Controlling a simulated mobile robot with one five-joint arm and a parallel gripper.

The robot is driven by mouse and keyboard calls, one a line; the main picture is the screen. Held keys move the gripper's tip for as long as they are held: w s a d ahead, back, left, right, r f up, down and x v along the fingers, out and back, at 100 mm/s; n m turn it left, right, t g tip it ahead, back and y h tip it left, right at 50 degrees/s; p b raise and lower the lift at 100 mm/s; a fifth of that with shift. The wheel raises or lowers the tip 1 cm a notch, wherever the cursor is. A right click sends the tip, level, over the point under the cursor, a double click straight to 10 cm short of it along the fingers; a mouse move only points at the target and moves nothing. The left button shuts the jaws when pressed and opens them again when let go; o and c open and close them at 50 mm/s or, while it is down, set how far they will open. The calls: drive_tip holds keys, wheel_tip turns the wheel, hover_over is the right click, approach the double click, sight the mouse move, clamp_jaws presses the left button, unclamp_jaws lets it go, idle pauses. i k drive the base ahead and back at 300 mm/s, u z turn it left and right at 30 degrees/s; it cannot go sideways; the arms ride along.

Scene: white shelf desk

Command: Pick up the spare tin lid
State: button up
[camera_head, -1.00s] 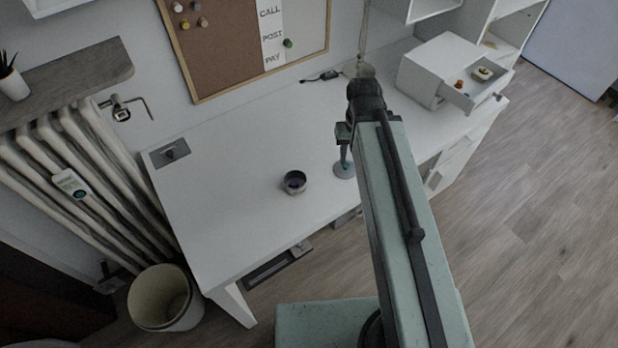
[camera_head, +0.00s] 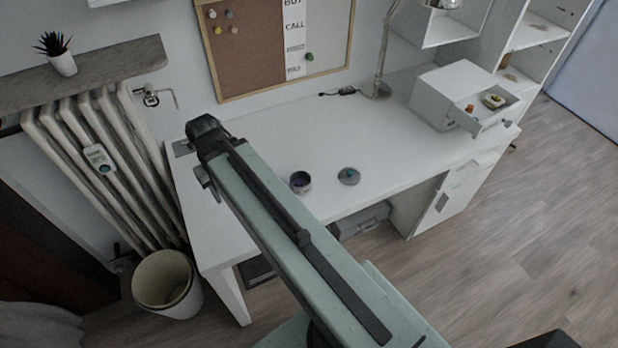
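A round grey lid with a small teal knob (camera_head: 348,176) lies flat on the white desk. A small dark open tin (camera_head: 300,182) stands just left of it, apart from it. My gripper (camera_head: 210,186) is at the far end of my pale green arm, over the left part of the desk, well left of the tin and lid. Its fingers are small and mostly hidden by the arm, so I cannot tell whether they are open or shut. I see nothing held in them.
A white drawer box (camera_head: 455,95) with small items stands at the desk's back right. A lamp (camera_head: 378,88) stands at the back. A radiator (camera_head: 100,150) and a bin (camera_head: 167,284) are at the left. The desk around the lid is clear.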

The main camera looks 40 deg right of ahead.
sight(350, 176)
drive_tip(key=u, duration=1.1)
drive_tip(key=k, duration=1.35)
drive_tip(key=z, duration=0.35)
drive_tip(key=i, duration=1)
drive_tip(key=u, duration=0.1)
